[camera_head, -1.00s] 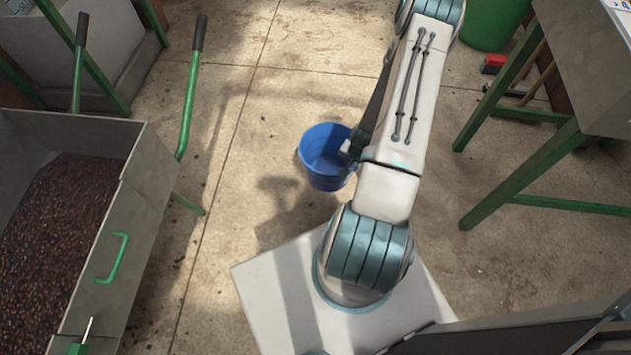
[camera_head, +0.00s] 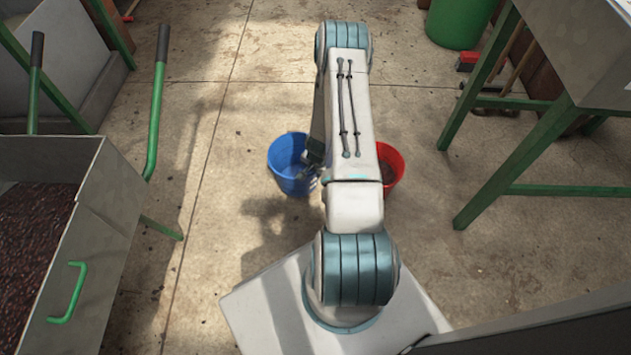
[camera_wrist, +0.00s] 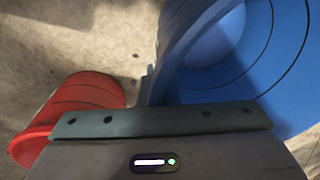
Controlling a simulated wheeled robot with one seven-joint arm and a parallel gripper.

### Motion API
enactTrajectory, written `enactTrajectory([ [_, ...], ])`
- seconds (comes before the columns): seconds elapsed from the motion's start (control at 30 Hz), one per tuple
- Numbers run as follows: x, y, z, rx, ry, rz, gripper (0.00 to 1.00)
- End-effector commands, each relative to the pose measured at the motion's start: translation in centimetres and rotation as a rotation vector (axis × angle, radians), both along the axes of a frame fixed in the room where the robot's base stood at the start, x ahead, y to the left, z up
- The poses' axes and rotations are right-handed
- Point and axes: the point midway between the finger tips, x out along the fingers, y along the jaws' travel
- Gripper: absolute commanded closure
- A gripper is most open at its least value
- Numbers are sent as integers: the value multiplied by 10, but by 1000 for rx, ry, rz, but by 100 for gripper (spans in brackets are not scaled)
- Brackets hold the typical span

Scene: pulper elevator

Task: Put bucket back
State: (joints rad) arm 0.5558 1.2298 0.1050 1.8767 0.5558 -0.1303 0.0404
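The blue bucket (camera_head: 286,158) is upright, left of my arm in the head view. My gripper (camera_head: 311,162) is at its right rim, partly hidden by my arm. In the wrist view the blue bucket (camera_wrist: 285,85) fills the upper right, its wall right against the gripper. The gripper appears shut on the rim, though the fingertips are not clearly seen. Whether the bucket touches the floor is unclear. A red bucket (camera_head: 393,170) stands right of my arm, partly covered by it; it also shows at lower left in the wrist view (camera_wrist: 75,105).
A metal wheelbarrow (camera_head: 115,190) with dark beans and green handles is at the left. A green-legged metal table (camera_head: 535,120) stands at the right, a green bin (camera_head: 460,20) behind. Stained concrete floor (camera_head: 215,130) is open between them.

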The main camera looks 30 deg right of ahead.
Motion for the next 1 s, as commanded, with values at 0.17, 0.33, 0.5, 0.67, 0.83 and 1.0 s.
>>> enactTrajectory([
  [0.17, 3, 1, -12, 1, 0, 0, 100],
  [0.33, 3, 1, -38, 2, 1, 0, 100],
  [0.5, 4, 1, -41, 0, -1, 1, 100],
  [0.67, 4, 1, -42, 1, 0, 2, 100],
  [0.83, 3, 1, -44, 1, 0, 2, 78],
  [1.0, 3, 1, -44, 1, 1, 2, 76],
])
